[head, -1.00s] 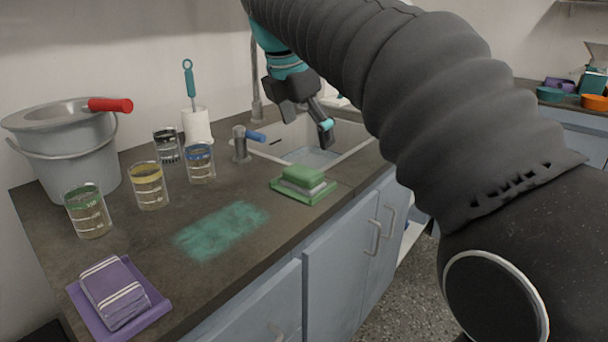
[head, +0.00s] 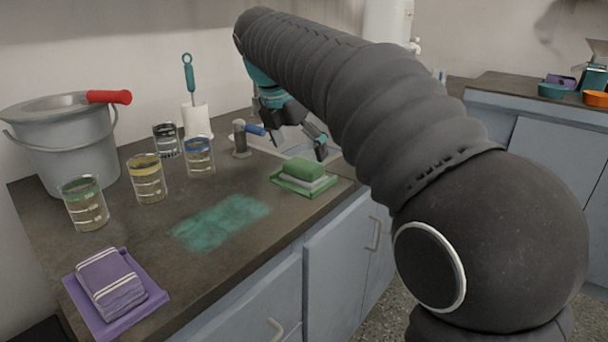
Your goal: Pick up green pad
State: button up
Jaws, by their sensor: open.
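The green pad (head: 303,169) lies on a grey layer in a shallow green tray (head: 287,187) on the counter, near its front edge and just before the sink. My gripper (head: 298,150) is open and empty, above and behind the pad, over the sink side. One finger shows at the right, close behind the pad; the other is partly hidden. I see no contact with the pad.
A sink (head: 268,147) with a blue-handled tap (head: 240,138) lies behind. Several banded beakers, such as the yellow-banded beaker (head: 147,180), and a grey bucket (head: 66,150) stand left. A folded purple cloth (head: 110,284) lies front left. A teal powdery patch (head: 222,221) covers the middle counter.

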aim_at(303, 164)
jog(key=b+x, duration=0.1)
jog(key=x, duration=0.4)
jog(key=shift+s+a+f, duration=0.1)
jog(key=shift+a, duration=0.1)
jog(key=shift+c, duration=0.3)
jog(key=c, duration=0.9)
